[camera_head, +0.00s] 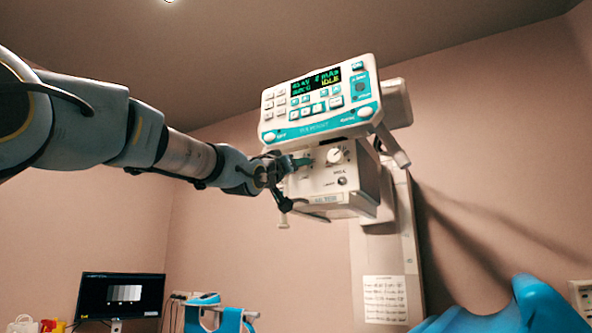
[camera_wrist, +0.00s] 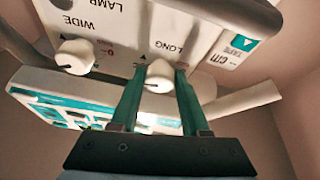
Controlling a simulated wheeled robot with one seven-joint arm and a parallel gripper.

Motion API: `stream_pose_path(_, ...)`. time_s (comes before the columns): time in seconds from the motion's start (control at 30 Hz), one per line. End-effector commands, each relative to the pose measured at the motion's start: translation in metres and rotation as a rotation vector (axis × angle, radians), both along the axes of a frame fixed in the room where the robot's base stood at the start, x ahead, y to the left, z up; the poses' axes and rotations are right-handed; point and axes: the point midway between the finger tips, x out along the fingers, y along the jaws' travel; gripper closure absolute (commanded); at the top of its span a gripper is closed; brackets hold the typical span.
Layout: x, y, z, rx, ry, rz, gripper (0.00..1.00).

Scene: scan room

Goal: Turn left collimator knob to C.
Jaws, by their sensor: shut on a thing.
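The left collimator knob (camera_wrist: 158,74) is a white round knob on the white collimator front. In the wrist view, which shows the panel upside down, it sits between the two green fingers of my gripper (camera_wrist: 159,82). The gripper is shut on it. The lettering LONG and a small dark triangle are near this knob. Its pointer and any letter C cannot be made out. In the head view my gripper (camera_head: 297,163) reaches the left part of the collimator box (camera_head: 325,184) and hides the left knob.
The second white knob (camera_head: 335,156) is to the right; it also shows in the wrist view (camera_wrist: 74,56) near WIDE. A control panel (camera_head: 318,100) with a lit display hangs just above. A small round button (camera_head: 342,181) is below the right knob. A monitor (camera_head: 121,295) stands lower left.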

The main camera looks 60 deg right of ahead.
Motion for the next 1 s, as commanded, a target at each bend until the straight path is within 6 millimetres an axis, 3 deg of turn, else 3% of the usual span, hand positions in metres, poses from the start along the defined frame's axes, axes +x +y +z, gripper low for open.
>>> stream_pose_path(0.1, 0.000, 0.000, 0.000, 0.000, -0.001, 0.000, 1.00)
stream_pose_path(0.13, 0.000, 0.000, 0.000, 0.000, -0.001, 0.000, 0.52)
stream_pose_path(0.37, 0.000, 0.000, 0.000, 0.000, -0.001, 0.000, 0.26)
stream_pose_path(0.73, 0.001, 0.006, -0.004, -0.001, -0.002, 0.002, 0.24)
stream_pose_path(1.0, -0.001, 0.051, -0.025, 0.000, -0.004, 0.004, 0.24)
